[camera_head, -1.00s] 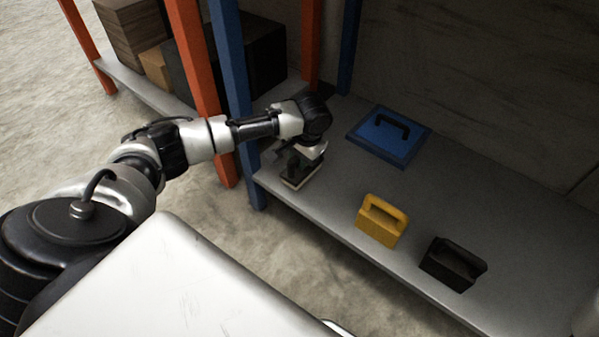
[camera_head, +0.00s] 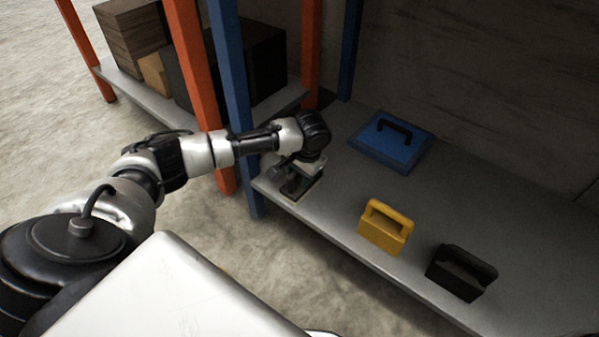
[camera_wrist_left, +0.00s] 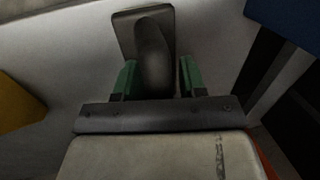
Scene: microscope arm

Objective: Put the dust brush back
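The dust brush looks like a grey object with a flat plate and a rounded handle. In the left wrist view the brush (camera_wrist_left: 152,55) is ahead of my left gripper (camera_wrist_left: 157,78); its handle is between the two green-padded fingers, with a narrow gap at the right finger. In the head view my left gripper (camera_head: 304,172) points down over the brush (camera_head: 298,187) at the near left corner of the grey shelf (camera_head: 335,217). The gripper hides part of it there. My right gripper is not in view.
A blue flat case with a black handle (camera_head: 390,147) lies farther back on the shelf. A yellow handled block (camera_head: 384,232) and a black one (camera_head: 460,275) stand near the front edge. Blue (camera_head: 232,105) and orange (camera_head: 190,60) posts stand close to my left forearm.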

